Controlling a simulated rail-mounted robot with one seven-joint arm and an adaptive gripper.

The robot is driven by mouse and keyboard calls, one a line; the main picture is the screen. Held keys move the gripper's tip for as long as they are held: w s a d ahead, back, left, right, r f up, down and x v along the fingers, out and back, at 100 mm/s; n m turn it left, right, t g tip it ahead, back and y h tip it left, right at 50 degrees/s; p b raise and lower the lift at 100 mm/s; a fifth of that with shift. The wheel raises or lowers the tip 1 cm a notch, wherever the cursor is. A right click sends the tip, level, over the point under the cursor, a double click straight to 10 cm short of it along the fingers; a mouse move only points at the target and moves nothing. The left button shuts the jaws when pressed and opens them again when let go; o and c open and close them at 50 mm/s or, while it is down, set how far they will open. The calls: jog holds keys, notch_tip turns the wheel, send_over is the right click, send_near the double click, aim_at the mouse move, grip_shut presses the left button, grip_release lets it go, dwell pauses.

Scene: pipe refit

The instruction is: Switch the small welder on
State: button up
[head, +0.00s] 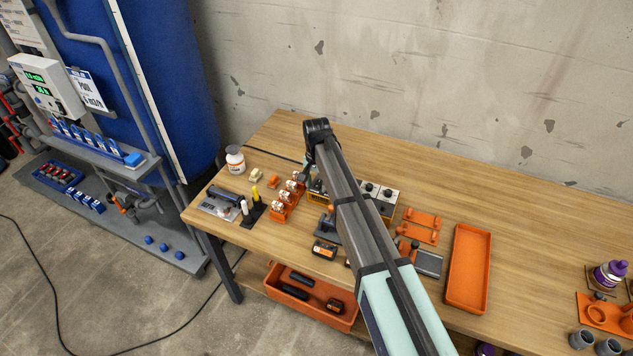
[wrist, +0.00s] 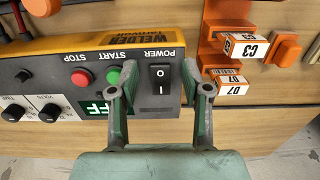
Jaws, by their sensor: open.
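The small welder (wrist: 85,75) has a yellow casing marked WELDER and a grey front panel, upside down in the wrist view. The black POWER rocker switch (wrist: 161,80) shows O and I marks. Beside it are a green START button (wrist: 113,76) and a red STOP button (wrist: 83,78). A green display (wrist: 94,108) reads FF, its rest hidden behind a finger. My gripper (wrist: 160,85) is open and empty, its fingers on either side of the switch in the picture; contact cannot be told. In the head view my arm partly covers the welder (head: 388,194).
Right of the welder in the wrist view are orange holders with white labelled blocks (wrist: 232,88). The rear bench is mostly clear.

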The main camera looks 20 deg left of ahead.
grip_shut()
jog(key=shift+w+a+r+g+p, duration=0.15)
jog(key=shift+w+g+p, duration=0.25)
jog(key=shift+g, duration=0.4)
jog(key=shift+w+g, duration=0.1)
jog(key=shift+g, duration=0.6)
